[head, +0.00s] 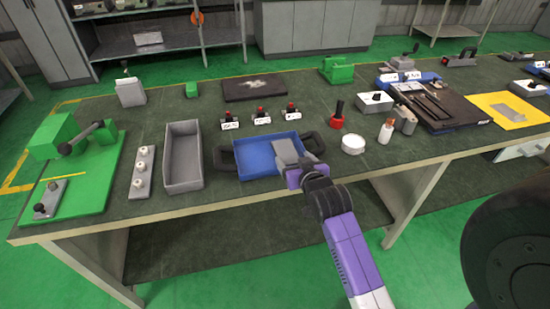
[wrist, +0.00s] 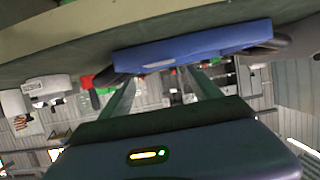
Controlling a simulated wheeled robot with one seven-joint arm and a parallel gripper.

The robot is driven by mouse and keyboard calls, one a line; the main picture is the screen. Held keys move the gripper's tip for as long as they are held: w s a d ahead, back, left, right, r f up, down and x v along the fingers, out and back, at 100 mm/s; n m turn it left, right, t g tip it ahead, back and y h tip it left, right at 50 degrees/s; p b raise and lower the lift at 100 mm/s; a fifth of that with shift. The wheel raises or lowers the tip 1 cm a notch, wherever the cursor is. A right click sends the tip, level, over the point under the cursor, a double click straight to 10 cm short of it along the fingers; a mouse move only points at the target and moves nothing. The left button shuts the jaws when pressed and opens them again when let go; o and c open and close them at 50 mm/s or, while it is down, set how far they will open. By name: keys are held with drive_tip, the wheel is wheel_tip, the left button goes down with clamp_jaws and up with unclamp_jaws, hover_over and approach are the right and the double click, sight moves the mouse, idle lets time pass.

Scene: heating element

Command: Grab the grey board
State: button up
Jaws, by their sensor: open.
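Several grey flat things show in the head view, and I cannot tell for sure which is the grey board. A flat grey plate (head: 519,112) lies on a yellow sheet at the far right. A dark grey board (head: 254,88) with white marks lies at the back middle. A narrow grey plate with white knobs (head: 142,172) lies at the left. My gripper (head: 288,150) is over the right part of the blue tray in the head view. In the wrist view my gripper (wrist: 161,75) has its two fingers apart, with nothing seen between them.
The blue tray (head: 254,166) with black handles is near the front edge; it also shows in the wrist view (wrist: 195,46). A grey open box (head: 183,158) stands left of it. A white round container (head: 353,145) and a red-based part (head: 336,122) are to the right.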

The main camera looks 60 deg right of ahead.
sight(286, 153)
drive_tip(key=shift+d+f, duration=0.1)
drive_tip(key=shift+f, duration=0.15)
drive_tip(key=shift+p+x, duration=0.5)
drive_tip(key=shift+x, duration=3.3)
drive_tip(key=c, duration=1.1)
drive_tip(key=shift+c, duration=0.2)
